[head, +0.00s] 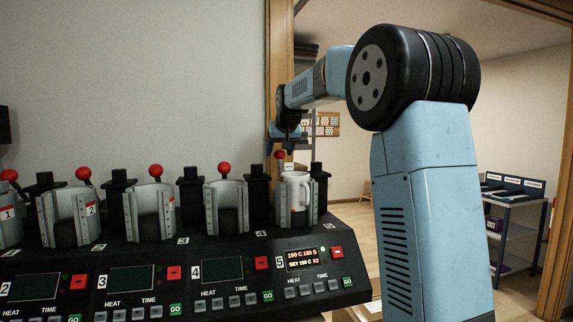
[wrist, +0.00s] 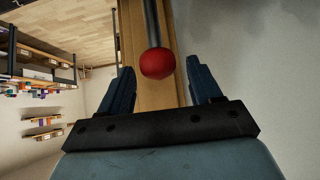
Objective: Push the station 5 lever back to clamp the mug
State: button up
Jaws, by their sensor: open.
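The station 5 lever ends in a red ball knob (head: 280,154), on the right end of the press in the head view. My gripper (head: 287,142) is just above and beside the knob, pointing down. In the wrist view the red knob (wrist: 157,63) and its rod show between the tips of my open fingers (wrist: 160,75), with no visible contact. The lever's lower part is hidden behind the mug and clamp.
Stations 1 to 4 stand in a row to the left, each with a red-knobbed lever; the station 4 knob (head: 224,168) is nearest. The station 5 display (head: 301,258) is lit, beside buttons. A wooden door frame (head: 279,60) stands behind the gripper. A shelf (head: 515,215) is far right.

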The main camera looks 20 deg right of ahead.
jog(key=shift+s+r, duration=0.25)
jog(key=shift+r, duration=0.9)
jog(key=shift+s+r, duration=0.25)
jog(key=shift+r, duration=0.9)
jog(key=v, duration=0.6)
jog(key=s+f+g, duration=0.1)
jog(key=s+f, duration=0.8)
jog(key=s, duration=0.5)
jog(key=s+f+g, duration=0.1)
jog(key=s+f, duration=0.8)
jog(key=s, duration=0.5)
jog(key=s+f+g, duration=0.1)
jog(key=s+f, duration=0.8)
jog(key=s, duration=0.5)
jog(key=shift+s+a+f, duration=0.15)
jog(key=shift+s, duration=0.25)
